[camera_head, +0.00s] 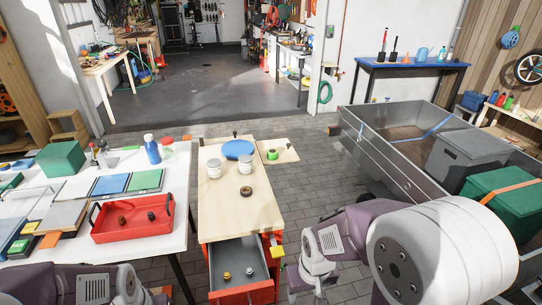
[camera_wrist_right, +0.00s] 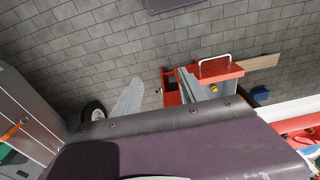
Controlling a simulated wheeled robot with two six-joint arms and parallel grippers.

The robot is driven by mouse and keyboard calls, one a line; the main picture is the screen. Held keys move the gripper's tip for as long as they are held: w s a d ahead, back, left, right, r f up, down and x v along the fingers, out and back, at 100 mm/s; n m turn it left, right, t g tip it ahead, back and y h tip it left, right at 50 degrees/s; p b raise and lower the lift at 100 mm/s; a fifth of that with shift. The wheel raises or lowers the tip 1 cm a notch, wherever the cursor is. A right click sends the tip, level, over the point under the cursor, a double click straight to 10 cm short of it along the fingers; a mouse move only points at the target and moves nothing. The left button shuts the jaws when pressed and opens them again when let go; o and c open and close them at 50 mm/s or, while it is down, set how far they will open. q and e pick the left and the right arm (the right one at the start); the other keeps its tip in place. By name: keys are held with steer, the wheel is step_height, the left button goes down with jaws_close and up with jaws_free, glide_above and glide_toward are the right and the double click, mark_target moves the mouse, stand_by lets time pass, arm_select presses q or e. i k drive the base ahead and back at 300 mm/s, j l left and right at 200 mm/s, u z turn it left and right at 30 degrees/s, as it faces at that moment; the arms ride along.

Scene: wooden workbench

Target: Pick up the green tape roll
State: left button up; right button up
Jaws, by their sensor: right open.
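A small green tape roll (camera_head: 272,154) lies on a pale wooden board that juts out to the right of the workbench's far end in the head view. My right gripper (camera_head: 317,272) is low at the right of the bench's near end, well short of the roll and apart from it. It is open and its fingers barely show. The right wrist view faces the floor and an open drawer (camera_wrist_right: 218,70), without the roll. My left wrist and gripper (camera_head: 130,285) are at the bottom left, and its jaws cannot be made out.
The wooden bench top (camera_head: 258,217) holds a dark brown ring (camera_head: 245,191), two pale cans and a blue disc (camera_head: 238,149). An open drawer (camera_head: 240,270) sticks out at its near end. A white table with a red tray (camera_head: 130,228) stands left, a metal trailer (camera_head: 385,165) right.

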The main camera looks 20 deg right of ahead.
mark_target(272, 154)
steer(key=l+u, duration=0.25)
steer(key=l, duration=0.45)
steer(key=l+u, duration=0.25)
steer(key=l, duration=0.5)
steer(key=k+l+u, duration=0.25)
steer(key=l, duration=0.4)
steer(key=i+l+u, duration=0.15)
steer(key=l, duration=0.25)
steer(key=i+l+u, duration=0.2)
steer(key=l, duration=0.2)
steer(key=i+l+u, duration=0.15)
steer(key=l, duration=0.25)
steer(key=l+u, duration=0.2)
steer(key=l, duration=0.25)
steer(key=i+l+u, duration=0.15)
steer(key=l, duration=0.3)
steer(key=i+l+u, duration=0.3)
steer(key=l, duration=0.3)
steer(key=i+l+u, duration=0.3)
steer(key=l, duration=0.4)
steer(key=i, duration=0.1)
